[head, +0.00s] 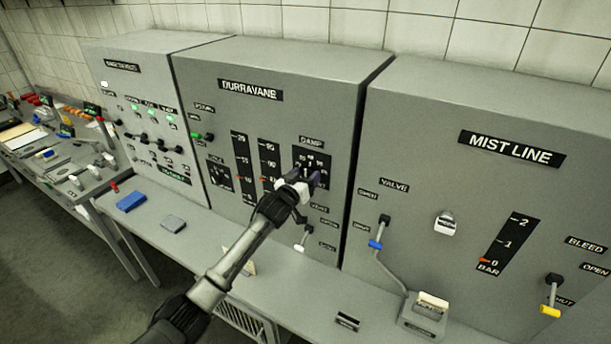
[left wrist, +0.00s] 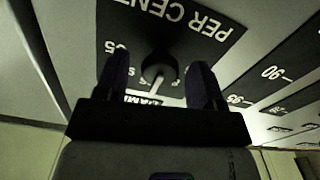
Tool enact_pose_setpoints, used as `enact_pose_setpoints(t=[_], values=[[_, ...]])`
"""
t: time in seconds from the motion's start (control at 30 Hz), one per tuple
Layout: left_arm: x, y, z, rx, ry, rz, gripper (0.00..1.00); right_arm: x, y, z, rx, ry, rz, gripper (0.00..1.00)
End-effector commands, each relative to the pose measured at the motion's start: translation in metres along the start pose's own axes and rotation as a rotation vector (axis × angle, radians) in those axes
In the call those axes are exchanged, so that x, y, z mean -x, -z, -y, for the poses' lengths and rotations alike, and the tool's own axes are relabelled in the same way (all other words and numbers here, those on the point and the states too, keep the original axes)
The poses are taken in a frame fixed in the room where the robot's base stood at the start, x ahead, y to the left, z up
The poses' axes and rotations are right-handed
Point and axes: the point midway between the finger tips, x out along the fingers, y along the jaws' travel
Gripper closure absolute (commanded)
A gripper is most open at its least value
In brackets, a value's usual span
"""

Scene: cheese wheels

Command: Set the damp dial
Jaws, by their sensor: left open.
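The damp dial is a dark round knob (left wrist: 158,70) with a pale pointer line, on a black plate (head: 325,157) marked with numbers, under a DAMP label (head: 311,143) on the DURRAVANE cabinet. My left gripper (head: 304,178) is at the plate and hides much of the dial in the head view. In the left wrist view the two fingers (left wrist: 158,85) stand open, one on each side of the knob. Gaps seem to show between fingers and knob; I cannot tell whether either touches. My right gripper is not in view.
The MIST LINE cabinet (head: 430,120) stands to the right, with a blue-handled valve lever (head: 376,244) and a yellow-handled lever (head: 551,309). A white-tipped lever (head: 302,243) is below the dial.

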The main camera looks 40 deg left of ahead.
Motion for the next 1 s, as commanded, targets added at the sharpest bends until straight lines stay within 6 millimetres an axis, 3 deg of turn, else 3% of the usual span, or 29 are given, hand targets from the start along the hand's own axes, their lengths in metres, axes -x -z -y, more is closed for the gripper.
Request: enact_pose_setpoints(t=[0.4, 0.9, 1.0], values=[[-0.0027, -0.0002, -0.0003, 0.0, -0.001, 0.0, 0.38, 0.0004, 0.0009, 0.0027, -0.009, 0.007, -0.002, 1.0], [-0.0026, -0.0001, -0.0001, 0.0, -0.001, 0.0, 0.86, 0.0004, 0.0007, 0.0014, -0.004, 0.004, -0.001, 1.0], [-0.0026, 0.0, -0.0002, -0.003, -0.001, 0.0, 0.86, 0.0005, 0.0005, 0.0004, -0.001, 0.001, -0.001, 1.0]])
